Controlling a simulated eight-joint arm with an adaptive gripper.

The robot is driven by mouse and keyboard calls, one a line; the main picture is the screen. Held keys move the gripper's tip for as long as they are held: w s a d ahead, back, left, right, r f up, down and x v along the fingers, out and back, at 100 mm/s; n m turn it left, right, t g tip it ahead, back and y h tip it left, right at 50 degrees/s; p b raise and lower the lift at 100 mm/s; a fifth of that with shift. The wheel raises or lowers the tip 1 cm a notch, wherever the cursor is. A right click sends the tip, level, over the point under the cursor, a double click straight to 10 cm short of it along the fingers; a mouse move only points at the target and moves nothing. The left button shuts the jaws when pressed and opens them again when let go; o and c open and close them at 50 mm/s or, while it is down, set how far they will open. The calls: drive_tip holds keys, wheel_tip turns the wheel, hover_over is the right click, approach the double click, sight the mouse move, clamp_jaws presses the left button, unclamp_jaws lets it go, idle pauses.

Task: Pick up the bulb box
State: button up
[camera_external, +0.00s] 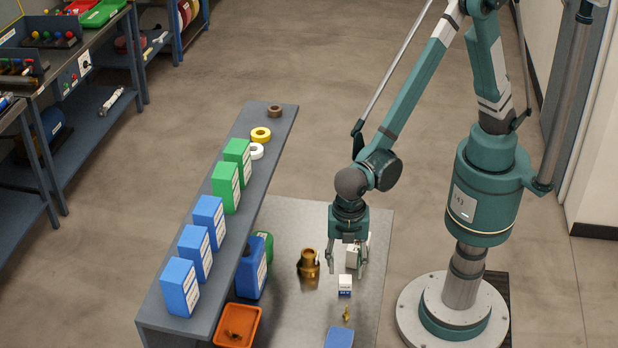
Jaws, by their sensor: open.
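A small white box with a dark blue lower band (345,287) stands on the grey mat (378,225); it looks like the bulb box, but its print is too small to read. My gripper (347,268) points down with its fingers spread, just above this box in the picture. The fingers do not visibly hold anything. A pale grey-white box (352,258) shows between and behind the fingers, partly hidden by them. I cannot tell the exact height of the gripper over either box.
A brass fitting (308,265) stands left of the gripper. A small brass piece (346,313) and a blue box (339,337) lie nearer the camera. A long shelf (205,296) with blue and green boxes and tape rolls runs along the left. An orange bin (254,314) stands beside it.

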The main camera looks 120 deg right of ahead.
sight(345, 278)
drive_tip(key=shift+f, duration=0.65)
drive_tip(key=shift+f, duration=0.1)
drive_tip(key=shift+a+f, duration=0.1)
drive_tip(key=shift+f, duration=2.45)
drive_tip(key=shift+c, duration=0.7)
drive_tip(key=c, duration=0.8)
